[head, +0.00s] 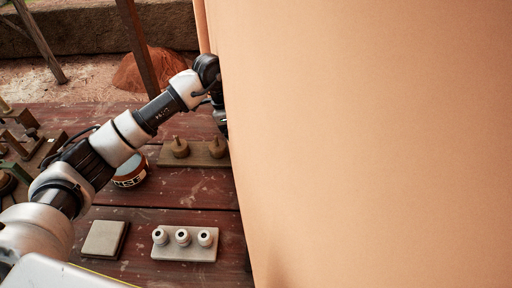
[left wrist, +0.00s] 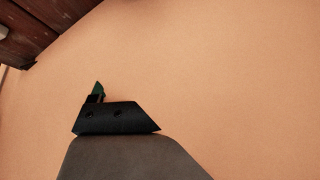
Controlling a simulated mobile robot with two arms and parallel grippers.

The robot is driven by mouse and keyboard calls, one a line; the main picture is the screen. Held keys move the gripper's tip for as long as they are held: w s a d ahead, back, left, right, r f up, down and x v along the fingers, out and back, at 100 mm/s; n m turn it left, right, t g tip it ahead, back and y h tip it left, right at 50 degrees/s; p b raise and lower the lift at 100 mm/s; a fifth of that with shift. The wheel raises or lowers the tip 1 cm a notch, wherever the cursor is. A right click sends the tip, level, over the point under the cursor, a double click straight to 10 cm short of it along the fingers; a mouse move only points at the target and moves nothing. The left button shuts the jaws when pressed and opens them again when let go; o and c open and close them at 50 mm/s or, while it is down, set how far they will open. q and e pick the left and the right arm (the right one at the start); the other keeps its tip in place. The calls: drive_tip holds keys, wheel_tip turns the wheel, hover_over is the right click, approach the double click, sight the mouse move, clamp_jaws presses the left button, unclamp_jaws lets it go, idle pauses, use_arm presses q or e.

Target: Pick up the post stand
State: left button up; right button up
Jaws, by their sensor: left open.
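Two things on the dark red plank table could be the post stand, and I cannot tell which. One is a pale slab with three white, dark-centred posts (head: 184,255) near the front. The other is a brown board with upright knobbed pieces (head: 167,158) farther back, its right end hidden. My left gripper (head: 221,119) is beyond both, above the table, partly hidden by a large orange-tan surface. In the left wrist view, one dark finger (left wrist: 98,93) shows against that surface, with nothing seen held. My right gripper is not in view.
The smooth orange-tan surface (head: 370,140) fills the right side of the head view and hides the table there. A square pale block (head: 103,239), a round labelled container (head: 131,174) and wooden fixtures (head: 22,140) stand left. A reddish mound (head: 146,72) lies behind.

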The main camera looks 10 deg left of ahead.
sight(256, 145)
use_arm(q)
drive_tip(key=shift+x, duration=0.8)
drive_tip(key=x, duration=0.4)
drive_tip(key=shift+w+d+f, duration=0.25)
drive_tip(key=shift+w+d, duration=0.05)
drive_tip(key=shift+w, duration=0.1)
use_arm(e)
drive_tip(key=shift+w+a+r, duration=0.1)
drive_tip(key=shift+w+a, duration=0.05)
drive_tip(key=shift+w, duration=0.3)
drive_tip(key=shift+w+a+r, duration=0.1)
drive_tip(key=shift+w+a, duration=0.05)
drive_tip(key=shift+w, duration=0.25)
use_arm(q)
drive_tip(key=shift+c, duration=1.3)
drive_tip(key=c, duration=0.6)
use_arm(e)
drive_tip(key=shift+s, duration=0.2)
